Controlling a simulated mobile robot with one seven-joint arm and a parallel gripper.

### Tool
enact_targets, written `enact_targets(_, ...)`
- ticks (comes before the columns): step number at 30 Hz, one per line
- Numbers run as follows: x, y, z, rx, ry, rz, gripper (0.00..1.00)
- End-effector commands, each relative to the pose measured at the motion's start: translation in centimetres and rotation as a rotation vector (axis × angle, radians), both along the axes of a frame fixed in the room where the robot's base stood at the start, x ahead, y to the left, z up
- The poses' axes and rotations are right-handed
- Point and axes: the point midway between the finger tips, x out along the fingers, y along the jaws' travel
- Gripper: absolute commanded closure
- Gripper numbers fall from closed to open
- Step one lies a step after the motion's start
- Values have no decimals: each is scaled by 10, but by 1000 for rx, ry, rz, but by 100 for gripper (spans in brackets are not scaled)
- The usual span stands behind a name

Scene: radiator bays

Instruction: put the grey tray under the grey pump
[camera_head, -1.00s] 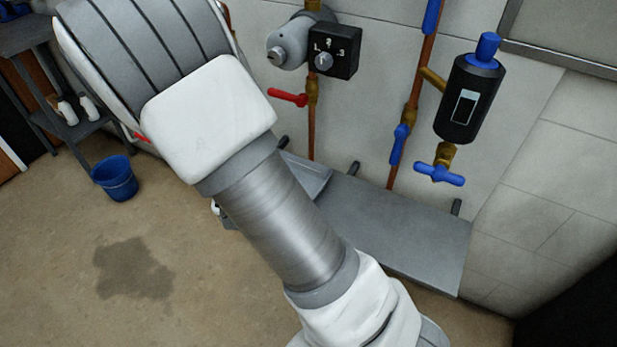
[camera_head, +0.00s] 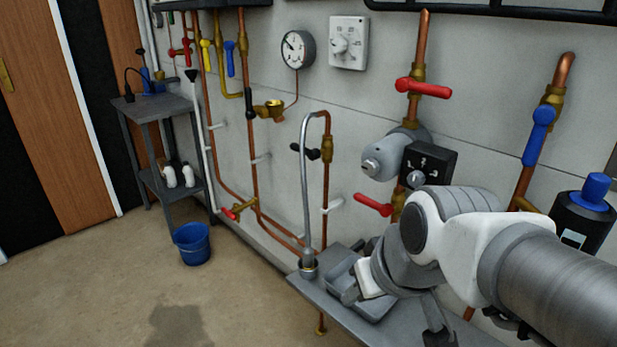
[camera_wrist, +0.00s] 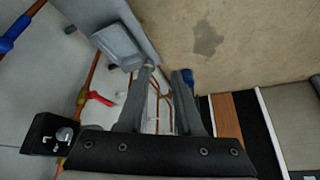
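The grey pump (camera_head: 392,154) is on the wall in the head view, a round grey body with a black switch box (camera_head: 428,166) at its right. The box also shows at lower left in the wrist view (camera_wrist: 50,136). The grey tray (camera_head: 343,266) lies on the grey shelf below and left of the pump, partly hidden by my arm. In the wrist view the tray (camera_wrist: 118,45) looks empty, left of my fingertips. My gripper (camera_wrist: 166,70) is open with nothing between its fingers, apart from the tray.
The grey shelf (camera_head: 310,290) runs along the wall, with a drain cup and curved pipe (camera_head: 307,200) at its left end. A red-handled valve (camera_head: 373,204) sticks out below the pump. A blue bucket (camera_head: 192,244) stands on the floor. The floor at left is open.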

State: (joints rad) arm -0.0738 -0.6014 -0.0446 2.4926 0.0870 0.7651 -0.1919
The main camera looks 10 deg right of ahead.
Motion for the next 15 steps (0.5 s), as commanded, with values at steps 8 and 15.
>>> enact_targets(8,-35,-22,18,-19,0,-172,65)
enact_targets(15,-36,-23,18,-18,2,-182,65)
